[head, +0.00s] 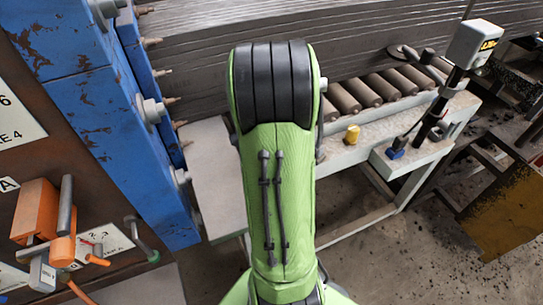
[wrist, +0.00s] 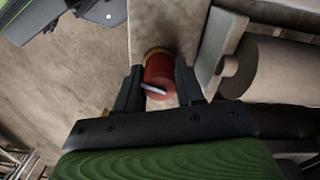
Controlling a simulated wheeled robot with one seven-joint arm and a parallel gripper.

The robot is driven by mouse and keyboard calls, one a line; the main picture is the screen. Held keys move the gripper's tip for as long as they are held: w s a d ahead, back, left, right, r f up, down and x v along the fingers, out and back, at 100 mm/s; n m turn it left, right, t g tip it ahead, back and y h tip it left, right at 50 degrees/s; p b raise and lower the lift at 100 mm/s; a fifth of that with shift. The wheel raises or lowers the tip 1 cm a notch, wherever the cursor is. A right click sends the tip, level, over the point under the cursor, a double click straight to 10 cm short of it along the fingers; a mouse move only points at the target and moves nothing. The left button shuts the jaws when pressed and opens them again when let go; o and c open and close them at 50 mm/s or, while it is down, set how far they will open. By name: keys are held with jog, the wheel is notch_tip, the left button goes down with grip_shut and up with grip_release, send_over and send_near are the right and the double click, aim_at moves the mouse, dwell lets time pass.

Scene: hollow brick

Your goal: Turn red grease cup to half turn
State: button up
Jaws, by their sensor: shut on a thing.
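The red grease cup (wrist: 159,72) is in the middle of the wrist view. It is a short red cylinder with a brass-coloured base behind it and a pale mark or small bar on its near end. My gripper (wrist: 158,84) has one dark finger on each side of the cup and is shut on it. The cup sits against a pale beige rail or frame. In the head view my green arm covers the middle, and the red cup and my gripper are hidden behind it.
A roller (wrist: 270,85) lies close right of my gripper. In the head view, a roller conveyor (head: 345,98) carries a yellow cap (head: 352,134) and a blue knob (head: 395,153). A blue machine frame (head: 95,110) with bolts stands left, beside a panel with an orange lever (head: 38,212).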

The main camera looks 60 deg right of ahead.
jog(key=m, duration=0.6)
jog(key=shift+p, duration=0.3)
jog(key=m, duration=0.6)
jog(key=shift+w+d+m, duration=0.1)
jog(key=shift+m, duration=0.3)
jog(key=o, duration=1)
jog(key=shift+o, duration=0.2)
jog(key=shift+r, duration=0.1)
notch_tip(320, 180, up, 16)
jog(key=p, duration=0.4)
jog(key=shift+f, duration=0.2)
